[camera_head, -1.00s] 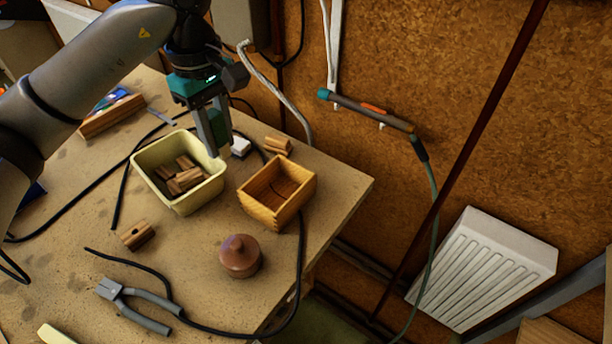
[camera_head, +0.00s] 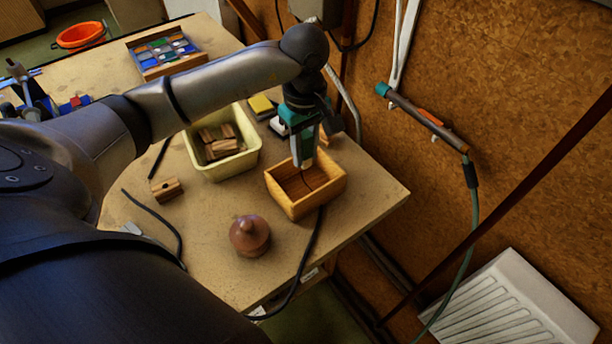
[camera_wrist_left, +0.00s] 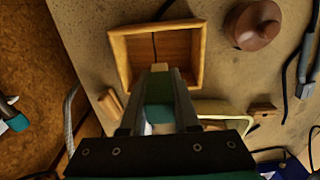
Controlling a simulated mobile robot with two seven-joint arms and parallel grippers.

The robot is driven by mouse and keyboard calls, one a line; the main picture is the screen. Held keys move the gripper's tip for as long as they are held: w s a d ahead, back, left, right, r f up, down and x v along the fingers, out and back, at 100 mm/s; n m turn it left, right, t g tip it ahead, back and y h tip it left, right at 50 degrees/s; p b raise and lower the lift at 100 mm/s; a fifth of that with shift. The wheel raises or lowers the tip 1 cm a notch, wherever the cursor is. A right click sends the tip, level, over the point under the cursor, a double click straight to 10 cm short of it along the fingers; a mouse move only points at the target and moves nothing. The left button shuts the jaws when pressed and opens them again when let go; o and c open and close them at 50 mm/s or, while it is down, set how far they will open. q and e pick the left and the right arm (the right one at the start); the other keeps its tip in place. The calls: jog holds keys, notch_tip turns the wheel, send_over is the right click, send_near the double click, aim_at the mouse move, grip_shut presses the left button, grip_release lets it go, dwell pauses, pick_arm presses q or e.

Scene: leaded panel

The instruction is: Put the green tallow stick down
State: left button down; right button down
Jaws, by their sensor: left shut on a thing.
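My left gripper (camera_head: 304,158) points down over the open wooden box (camera_head: 329,196). It is shut on a green piece, the tallow stick (camera_wrist_left: 158,92), which shows between the fingers in the left wrist view. The left gripper (camera_wrist_left: 160,76) and the stick overlap the opening of the box (camera_wrist_left: 121,50) there. The fingers hide much of the stick, and I cannot tell whether its lower end touches the box floor. My right gripper is not in view.
A cream tub (camera_head: 242,165) with several wooden blocks stands left of the box. A round brown lidded pot (camera_head: 250,236) stands in front. A loose wooden block (camera_head: 167,189) and black cables lie on the bench. The cork wall rises behind; bare bench lies right of the pot.

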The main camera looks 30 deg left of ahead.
aim_at(306, 135)
pick_arm(q)
notch_tip(306, 135, down, 8)
jog(key=shift+f, duration=0.2)
dwell(0.3)
jog(key=shift+f+b, duration=0.2)
jog(key=shift+b, duration=0.15)
jog(key=c, duration=0.7)
grip_release()
jog(key=shift+o, duration=0.2)
jog(key=shift+r, duration=0.1)
notch_tip(306, 135, up, 12)
jog(key=shift+r, duration=0.15)
jog(key=shift+d, duration=0.1)
